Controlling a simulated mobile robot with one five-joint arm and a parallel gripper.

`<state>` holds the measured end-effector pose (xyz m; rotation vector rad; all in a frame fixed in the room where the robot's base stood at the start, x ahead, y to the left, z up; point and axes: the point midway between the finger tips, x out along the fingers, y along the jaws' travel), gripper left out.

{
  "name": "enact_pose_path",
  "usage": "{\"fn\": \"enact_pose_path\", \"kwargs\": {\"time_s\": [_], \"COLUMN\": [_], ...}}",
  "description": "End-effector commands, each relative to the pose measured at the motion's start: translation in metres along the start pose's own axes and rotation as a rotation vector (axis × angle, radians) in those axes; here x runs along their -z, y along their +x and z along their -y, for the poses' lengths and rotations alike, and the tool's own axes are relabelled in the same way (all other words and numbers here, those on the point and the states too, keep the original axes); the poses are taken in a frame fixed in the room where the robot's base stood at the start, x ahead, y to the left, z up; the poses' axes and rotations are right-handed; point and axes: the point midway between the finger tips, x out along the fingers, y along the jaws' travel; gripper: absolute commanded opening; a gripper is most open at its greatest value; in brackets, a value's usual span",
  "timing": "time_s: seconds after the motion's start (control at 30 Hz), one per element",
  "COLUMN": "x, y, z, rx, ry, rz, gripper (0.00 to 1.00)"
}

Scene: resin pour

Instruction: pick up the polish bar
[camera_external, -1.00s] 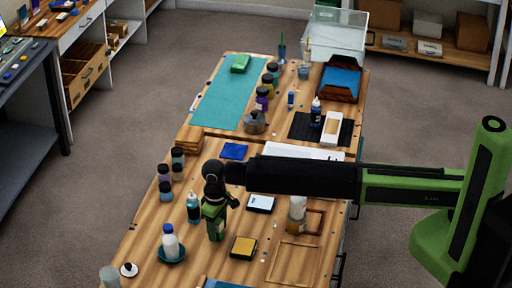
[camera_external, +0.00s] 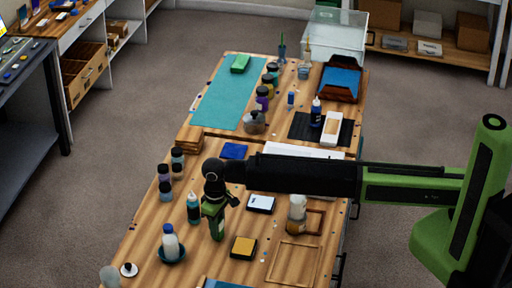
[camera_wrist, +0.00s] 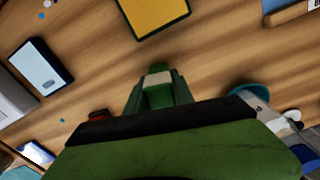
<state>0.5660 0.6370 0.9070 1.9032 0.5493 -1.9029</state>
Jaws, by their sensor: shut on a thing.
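The polish bar (camera_wrist: 158,92) appears as a small green block with a pale band, between my fingers in the wrist view. My gripper (camera_wrist: 158,86) is shut on it, with one green finger on each side. In the external view my gripper (camera_external: 217,232) points down over the near table, between the teal dropper bottle and the yellow-topped block. The bar cannot be told apart from the green fingers there. Whether its lower end touches the table is unclear.
A yellow-topped block (camera_external: 243,247) lies close to the right of my gripper. A white scale (camera_external: 261,203) lies behind right. A wooden frame (camera_external: 293,264) lies right.

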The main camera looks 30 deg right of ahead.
Motion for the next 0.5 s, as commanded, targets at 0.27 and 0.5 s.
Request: {"fn": "enact_pose_path", "kwargs": {"time_s": [0.27,0.5], "x": [0.000,-0.016], "y": [-0.044,-0.075], "z": [0.000,-0.051], "rx": [0.000,0.000], "ry": [0.000,0.003], "rz": [0.000,0.000], "gripper": [0.00,0.00]}}
